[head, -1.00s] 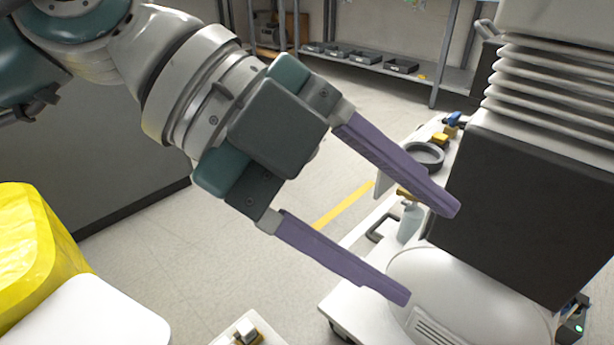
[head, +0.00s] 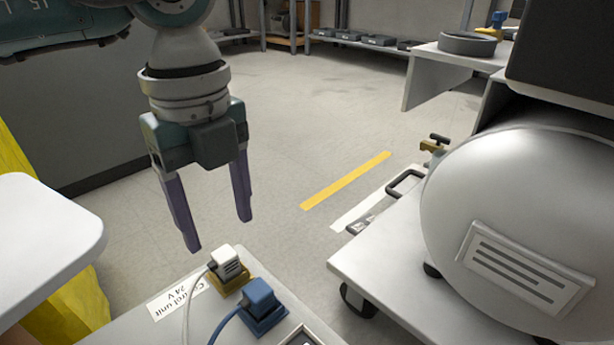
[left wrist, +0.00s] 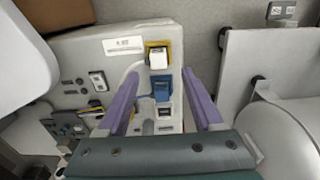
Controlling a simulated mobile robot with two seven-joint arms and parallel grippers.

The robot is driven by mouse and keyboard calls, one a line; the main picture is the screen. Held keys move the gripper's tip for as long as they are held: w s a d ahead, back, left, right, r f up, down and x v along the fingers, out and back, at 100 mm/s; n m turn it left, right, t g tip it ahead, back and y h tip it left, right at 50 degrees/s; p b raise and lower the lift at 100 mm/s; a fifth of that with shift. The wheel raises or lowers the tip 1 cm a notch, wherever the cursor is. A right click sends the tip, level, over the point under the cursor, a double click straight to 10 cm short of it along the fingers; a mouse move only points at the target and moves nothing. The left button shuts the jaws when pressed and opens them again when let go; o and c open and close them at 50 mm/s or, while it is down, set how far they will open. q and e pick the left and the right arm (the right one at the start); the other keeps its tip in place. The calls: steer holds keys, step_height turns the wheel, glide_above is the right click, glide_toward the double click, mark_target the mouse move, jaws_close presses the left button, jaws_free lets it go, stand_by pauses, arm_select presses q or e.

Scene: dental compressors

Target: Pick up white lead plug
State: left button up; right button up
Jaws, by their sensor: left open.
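The white lead plug (head: 225,262) sits on a yellow base on the control unit (head: 140,320), with a pale cable running from its left side. It also shows in the left wrist view (left wrist: 158,58), ahead of the fingers. A blue plug (head: 259,295) sits beside it, nearer and to the right; in the wrist view (left wrist: 161,89) it is between the plug and my gripper. My left gripper (head: 219,235) is open and empty, its purple fingers pointing down above and behind the white plug in the head view. The right gripper is not in view.
A silver tank (head: 530,215) on a wheeled white cart (head: 385,270) stands at right. A white rounded surface (head: 45,235) and yellow material are at left. A grey ring (head: 467,43) lies on a table at the back. Open floor with a yellow stripe (head: 345,181) lies between.

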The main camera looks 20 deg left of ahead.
mark_target(224, 254)
arm_select(q)
steer(key=f+b, duration=0.4)
steer(key=f, duration=0.1)
steer(key=shift+a+f+b, duration=0.2)
steer(key=shift+f+b, duration=0.1)
steer(key=shift+b, duration=0.05)
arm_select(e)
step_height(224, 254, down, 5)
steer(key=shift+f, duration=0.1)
arm_select(q)
steer(key=shift+r, duration=0.15)
jaws_close()
